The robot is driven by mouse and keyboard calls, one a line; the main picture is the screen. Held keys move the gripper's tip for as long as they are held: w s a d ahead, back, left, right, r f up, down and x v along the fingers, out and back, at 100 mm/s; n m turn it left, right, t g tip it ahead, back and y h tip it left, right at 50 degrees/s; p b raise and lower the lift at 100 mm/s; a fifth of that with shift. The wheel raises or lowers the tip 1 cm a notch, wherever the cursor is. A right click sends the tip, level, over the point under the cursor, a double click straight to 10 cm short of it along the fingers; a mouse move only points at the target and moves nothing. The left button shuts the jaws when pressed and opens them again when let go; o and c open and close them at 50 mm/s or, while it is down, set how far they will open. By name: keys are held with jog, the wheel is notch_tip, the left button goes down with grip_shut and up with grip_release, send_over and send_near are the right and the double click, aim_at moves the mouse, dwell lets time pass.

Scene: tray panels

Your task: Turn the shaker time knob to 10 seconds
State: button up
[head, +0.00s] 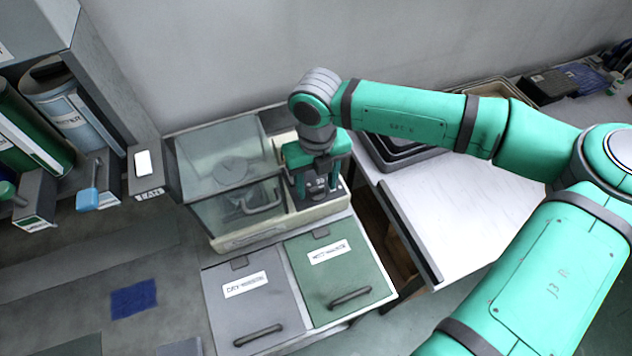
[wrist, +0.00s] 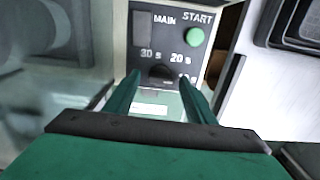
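The shaker (head: 262,232) is a cream-based machine with a clear-lidded chamber at left and a dark control panel (wrist: 143,48) at right. In the wrist view the panel has MAIN and START labels, a green start button (wrist: 194,37), and a dark time knob (wrist: 161,74) below the 30 s and 20 s marks. Another mark right of the knob is mostly covered by a finger. The knob's pointer is too dark to read. My gripper (wrist: 159,80) is open, its fingers apart with the knob showing between their tips. It also shows over the panel in the head view (head: 318,182).
Below the shaker are a grey bin lid (head: 255,310) and a green bin lid (head: 318,262) with handles. Dark stacked trays (head: 398,150) stand right of the panel on a white counter (head: 470,200). Bottles and dispensers fill the left shelf. The wall is close behind.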

aim_at(317, 188)
jog(key=shift+r, duration=0.1)
notch_tip(317, 188, up, 11)
jog(key=shift+f, duration=0.2)
dwell(0.5)
dwell(0.5)
